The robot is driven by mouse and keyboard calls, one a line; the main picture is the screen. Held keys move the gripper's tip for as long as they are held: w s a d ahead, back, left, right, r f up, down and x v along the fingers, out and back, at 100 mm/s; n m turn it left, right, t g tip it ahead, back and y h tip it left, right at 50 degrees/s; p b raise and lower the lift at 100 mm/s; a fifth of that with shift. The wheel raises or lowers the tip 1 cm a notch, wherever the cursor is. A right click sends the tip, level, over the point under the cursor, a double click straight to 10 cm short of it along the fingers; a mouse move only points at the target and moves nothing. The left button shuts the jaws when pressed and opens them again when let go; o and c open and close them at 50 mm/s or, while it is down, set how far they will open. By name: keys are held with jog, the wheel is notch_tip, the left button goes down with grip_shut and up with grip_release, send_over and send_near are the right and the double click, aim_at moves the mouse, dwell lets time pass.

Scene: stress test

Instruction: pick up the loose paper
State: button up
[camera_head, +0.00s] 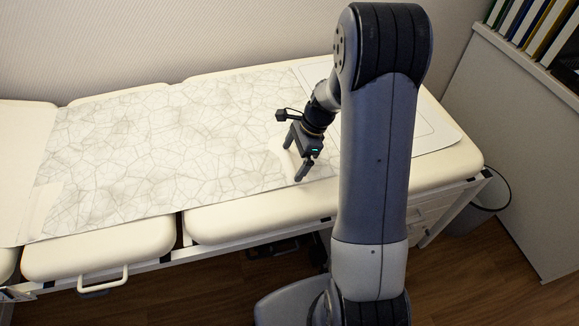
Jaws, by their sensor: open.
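A long loose paper (150,145) with a web of crease lines lies spread over the cream padded couch (265,222). Its left end is near the couch's left part and its right end reaches under my gripper. My gripper (294,163) is open over the paper's right end, with its fingers pointing down. I cannot tell whether the fingertips touch the paper. My arm hides part of the couch to the right of the gripper.
A smoother pale sheet with thin outlines (432,130) lies on the couch's right end. A wall runs along the back. A grey cabinet (510,125) with binders (545,25) and a waste bin (490,195) stand at the right. A metal handle (103,281) sticks out in front.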

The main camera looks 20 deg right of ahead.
jog(key=shift+x, duration=0.95)
jog(key=c, duration=0.8)
jog(key=shift+c, duration=0.2)
jog(key=shift+r, duration=0.1)
notch_tip(320, 180, up, 10)
jog(key=p, duration=0.2)
notch_tip(320, 180, up, 6)
jog(key=p, duration=0.5)
send_over(292, 164)
